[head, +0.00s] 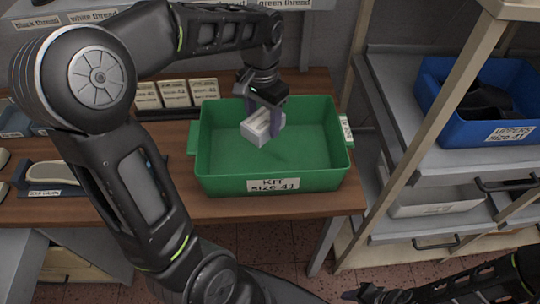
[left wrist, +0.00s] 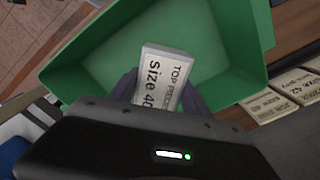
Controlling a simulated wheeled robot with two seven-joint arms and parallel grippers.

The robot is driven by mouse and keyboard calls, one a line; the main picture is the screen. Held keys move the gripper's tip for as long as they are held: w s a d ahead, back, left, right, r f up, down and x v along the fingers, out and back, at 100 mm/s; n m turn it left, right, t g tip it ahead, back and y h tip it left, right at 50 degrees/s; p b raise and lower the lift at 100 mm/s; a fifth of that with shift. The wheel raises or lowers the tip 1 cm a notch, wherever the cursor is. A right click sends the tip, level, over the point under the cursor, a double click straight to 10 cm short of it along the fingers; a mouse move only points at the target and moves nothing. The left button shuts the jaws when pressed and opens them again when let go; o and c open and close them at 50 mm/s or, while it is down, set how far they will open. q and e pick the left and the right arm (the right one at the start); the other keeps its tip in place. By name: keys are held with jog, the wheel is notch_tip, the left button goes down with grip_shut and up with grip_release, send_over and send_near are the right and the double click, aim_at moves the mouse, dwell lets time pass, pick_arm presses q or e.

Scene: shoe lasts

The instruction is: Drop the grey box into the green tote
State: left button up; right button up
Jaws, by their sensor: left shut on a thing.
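The grey box (head: 257,128) is a small pale block. In the left wrist view its label on the grey box (left wrist: 162,78) reads "size 40", with "TOP PIECE" partly legible above. My left gripper (head: 264,120) is shut on it, one finger on each side, and holds it over the inside of the green tote (head: 220,160). The tote stands on the wooden table with a label reading "KIT size 41", and its visible floor is bare. The tote also fills much of the left wrist view (left wrist: 225,30). Part of my right arm shows at the bottom right, its gripper (head: 366,294) dark and unclear.
Several small labelled boxes (head: 175,94) stand behind the tote's left side on the table (head: 140,210). A shoe last on a stand (head: 52,176) sits at the left. A blue bin (head: 437,97) labelled "UPPERS size 41" stands on the shelf unit at right.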

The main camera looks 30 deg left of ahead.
pick_arm(q)
jog(key=shift+f+b, duration=0.45)
jog(key=shift+f, duration=0.5)
jog(key=o, duration=1.6)
jog(key=shift+r, duration=0.15)
notch_tip(320, 180, up, 8)
jog(key=shift+f+b, duration=0.2)
jog(key=shift+b, duration=0.1)
